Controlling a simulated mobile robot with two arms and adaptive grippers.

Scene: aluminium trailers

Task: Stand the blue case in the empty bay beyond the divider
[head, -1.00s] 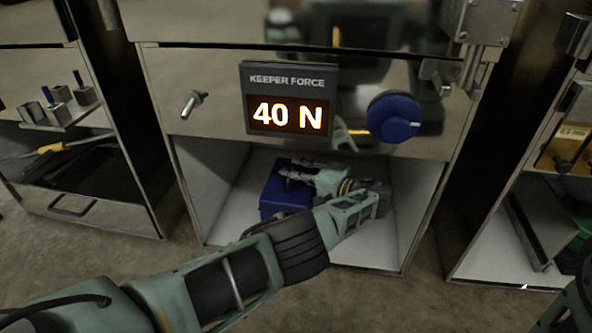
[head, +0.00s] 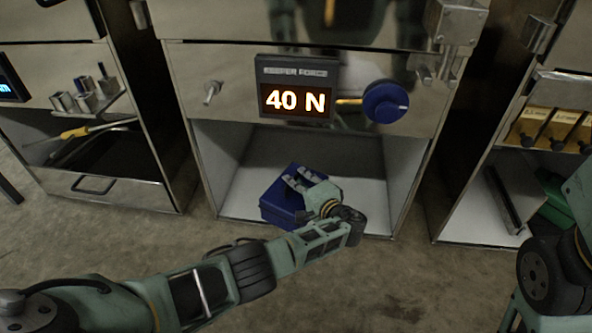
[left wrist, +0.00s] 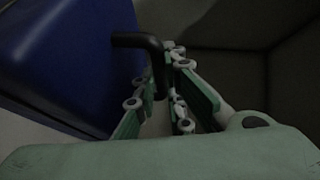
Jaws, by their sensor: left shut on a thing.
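The blue case (head: 282,201) is at the open front of the middle trailer's lower bay, its lower part overlapping the bay's front edge. It looks turned at an angle; I cannot tell whether it touches the floor. My left gripper (head: 300,180) reaches in from the right side of the case and is shut on its black handle. In the left wrist view, the left gripper (left wrist: 168,62) has its fingers at the black handle (left wrist: 138,41), with the blue case (left wrist: 65,60) filling the left side. A grey upright divider (head: 508,203) stands in the right trailer's lower bay. My right gripper is out of view.
A green object (head: 554,205) sits right of the divider. Yellow boxes (head: 560,128) line the shelf above. A "40 N" display (head: 297,88) and blue knob (head: 385,102) are above the middle bay. The left trailer holds a black tray (head: 95,160). A dark gap separates the middle and right trailers.

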